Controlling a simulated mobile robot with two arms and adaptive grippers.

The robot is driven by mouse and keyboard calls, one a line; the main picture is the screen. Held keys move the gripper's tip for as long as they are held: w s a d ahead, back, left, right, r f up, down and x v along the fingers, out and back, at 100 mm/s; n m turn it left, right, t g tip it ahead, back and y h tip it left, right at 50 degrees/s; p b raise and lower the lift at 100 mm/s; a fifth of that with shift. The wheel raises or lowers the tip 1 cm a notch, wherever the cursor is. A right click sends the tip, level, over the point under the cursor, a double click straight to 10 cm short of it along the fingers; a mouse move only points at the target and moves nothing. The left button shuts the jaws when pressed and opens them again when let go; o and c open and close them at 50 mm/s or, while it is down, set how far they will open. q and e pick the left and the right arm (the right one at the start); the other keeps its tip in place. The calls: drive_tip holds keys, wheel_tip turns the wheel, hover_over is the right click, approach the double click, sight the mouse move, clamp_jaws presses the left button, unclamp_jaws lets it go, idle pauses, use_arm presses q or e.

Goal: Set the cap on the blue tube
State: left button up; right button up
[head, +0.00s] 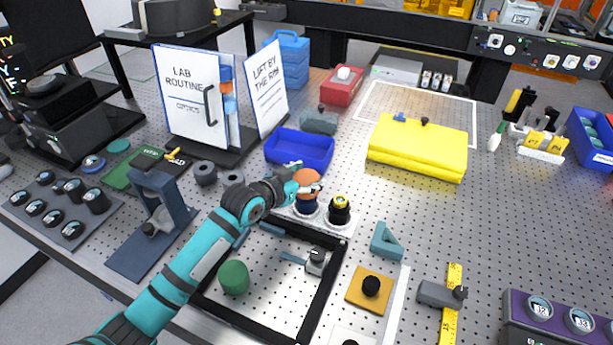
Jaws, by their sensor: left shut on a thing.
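My left gripper (309,188) reaches in from the left and is shut on an orange-brown round cap (307,177). The cap is right above the blue tube (306,210), which stands on a small pale plate (325,223). The gripper fingers hide the space between cap and tube, so I cannot tell whether they touch. A dark tube with a yellow top (340,208) stands close to the right of the blue tube. My right gripper is not in view.
A blue bin (300,149) stands just behind the gripper. A black frame (322,292) and a green cylinder (234,277) are in front. The perforated bench to the right has free room.

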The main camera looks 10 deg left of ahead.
use_arm(q)
drive_tip(key=shift+f+b, duration=0.55)
drive_tip(key=shift+f, duration=0.65)
drive_tip(key=o, duration=1)
drive_tip(key=v, duration=1.2)
